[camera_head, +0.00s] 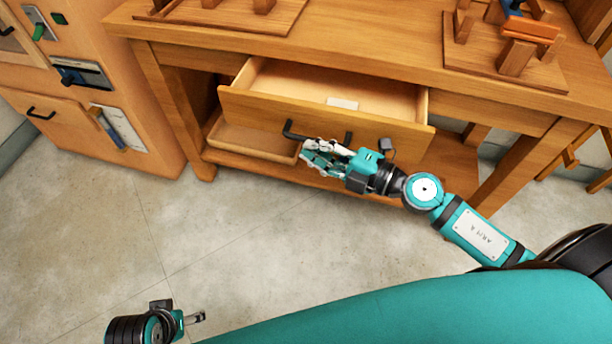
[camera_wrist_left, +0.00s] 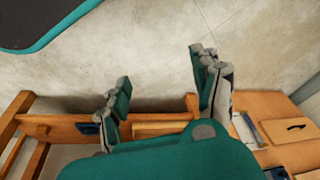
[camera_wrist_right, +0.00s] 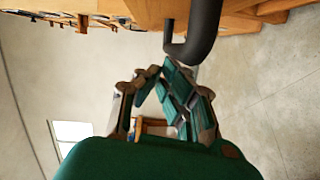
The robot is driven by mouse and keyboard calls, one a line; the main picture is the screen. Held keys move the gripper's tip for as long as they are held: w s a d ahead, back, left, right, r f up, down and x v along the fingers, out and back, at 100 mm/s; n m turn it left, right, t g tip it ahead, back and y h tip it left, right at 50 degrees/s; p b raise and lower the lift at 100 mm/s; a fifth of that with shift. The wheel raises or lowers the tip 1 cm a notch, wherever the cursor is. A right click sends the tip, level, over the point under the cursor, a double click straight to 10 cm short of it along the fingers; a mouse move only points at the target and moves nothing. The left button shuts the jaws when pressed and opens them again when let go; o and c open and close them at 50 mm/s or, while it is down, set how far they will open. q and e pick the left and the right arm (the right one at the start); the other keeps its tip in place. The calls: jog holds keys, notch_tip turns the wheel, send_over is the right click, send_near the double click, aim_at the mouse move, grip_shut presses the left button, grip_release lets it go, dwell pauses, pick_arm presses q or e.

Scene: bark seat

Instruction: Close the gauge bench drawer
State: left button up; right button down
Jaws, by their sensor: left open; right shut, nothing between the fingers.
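The wooden gauge bench (camera_head: 380,50) stands in the upper part of the head view. Its drawer (camera_head: 260,108) is pulled open, and a small white label (camera_head: 342,103) lies inside it. A black bar handle (camera_head: 318,136) is on the drawer front. My right gripper (camera_head: 308,150) is shut and empty, just below the left end of the handle. In the right wrist view the handle (camera_wrist_right: 200,30) is close beyond my fingertips (camera_wrist_right: 165,75); I cannot tell whether they touch. My left gripper (camera_head: 198,317) is at the lower left, over the floor, away from the bench; its open fingers show in the left wrist view (camera_wrist_left: 160,85).
An orange-brown cabinet (camera_head: 90,90) with handles and a switch stands left of the bench. Wooden fixtures (camera_head: 500,60) sit on the bench top. A lower shelf (camera_head: 240,155) lies under the drawer. The concrete floor (camera_head: 190,230) in front is clear.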

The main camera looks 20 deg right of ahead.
aim_at(331, 106)
jog(key=w+d, duration=0.2)
jog(key=w, duration=0.1)
jog(key=w+d, duration=0.3)
jog(key=w, duration=0.1)
jog(key=w+d+b, duration=0.1)
jog(key=w+d, duration=0.1)
jog(key=w, duration=0.1)
jog(key=shift+w+d, duration=0.2)
jog(key=shift+w, duration=0.2)
jog(key=shift+w+d, duration=0.45)
jog(key=shift+w, duration=0.3)
pick_arm(q)
jog(key=v, duration=0.5)
jog(key=shift+w+a, duration=0.1)
pick_arm(e)
jog(key=shift+d, duration=0.1)
jog(key=shift+r, duration=0.1)
